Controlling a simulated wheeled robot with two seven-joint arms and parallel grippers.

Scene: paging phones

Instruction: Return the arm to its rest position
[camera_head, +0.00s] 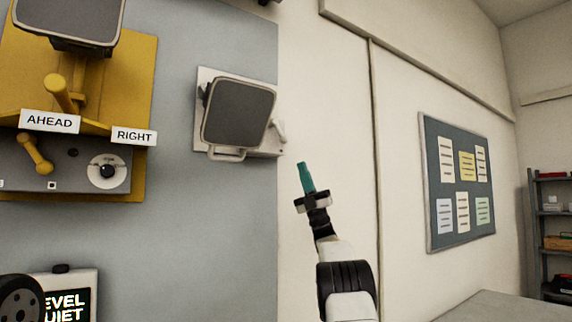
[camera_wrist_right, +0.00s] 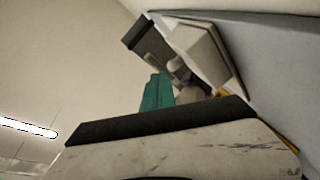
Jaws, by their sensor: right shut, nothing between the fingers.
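My right gripper (camera_head: 306,178) has teal fingers and points up in the middle of the head view, in front of the cream wall. Its fingers are shut together with nothing between them. The same teal fingers show in the right wrist view (camera_wrist_right: 157,92). To the left of it and a little higher, a grey-faced device on a white plate (camera_head: 238,112) is mounted on the wall panel. A gap shows between the gripper and this device in the head view. The device also shows beyond the fingertips in the right wrist view (camera_wrist_right: 203,50). My left gripper is not in view.
A yellow panel (camera_head: 130,75) with levers and the signs "AHEAD" (camera_head: 50,121) and "RIGHT" (camera_head: 134,136) is at the left. A lettered display (camera_head: 66,300) stands at the lower left. A notice board (camera_head: 433,200) and a shelf (camera_head: 537,235) are at the right. A grey surface (camera_head: 490,308) lies lower right.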

